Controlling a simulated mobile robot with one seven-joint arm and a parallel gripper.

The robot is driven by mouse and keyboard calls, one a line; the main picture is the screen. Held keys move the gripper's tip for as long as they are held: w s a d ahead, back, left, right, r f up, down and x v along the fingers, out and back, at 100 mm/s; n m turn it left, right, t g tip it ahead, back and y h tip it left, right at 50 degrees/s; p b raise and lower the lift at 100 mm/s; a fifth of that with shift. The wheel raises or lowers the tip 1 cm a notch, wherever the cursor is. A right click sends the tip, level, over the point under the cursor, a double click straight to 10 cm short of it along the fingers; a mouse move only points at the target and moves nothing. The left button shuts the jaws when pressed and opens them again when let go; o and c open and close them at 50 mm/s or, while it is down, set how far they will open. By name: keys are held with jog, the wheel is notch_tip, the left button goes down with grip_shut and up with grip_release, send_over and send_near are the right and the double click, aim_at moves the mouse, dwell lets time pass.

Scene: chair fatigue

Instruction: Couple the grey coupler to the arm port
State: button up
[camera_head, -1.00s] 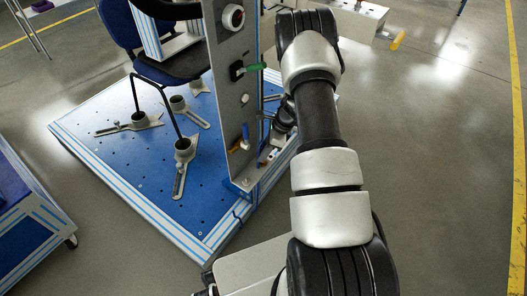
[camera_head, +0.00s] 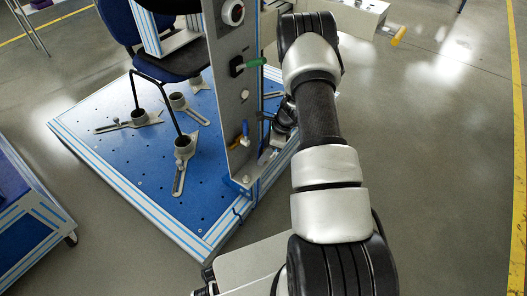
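A tall grey metal panel (camera_head: 231,90) stands upright on a blue perforated platform. My arm reaches down the right side of the panel. My gripper (camera_head: 267,116) is dark, mostly hidden behind my arm, close to the panel's lower right edge. Its fingers and any held thing cannot be made out.
A dark blue chair (camera_head: 125,25) stands at the back. The floor to the right is open.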

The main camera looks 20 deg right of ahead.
jog(key=shift+r, duration=0.1)
jog(key=p+v, duration=0.4)
jog(key=v, duration=1.3)
jog(key=shift+p, duration=0.35)
jog(key=shift+a+r, duration=0.1)
jog(key=shift+r, duration=0.05)
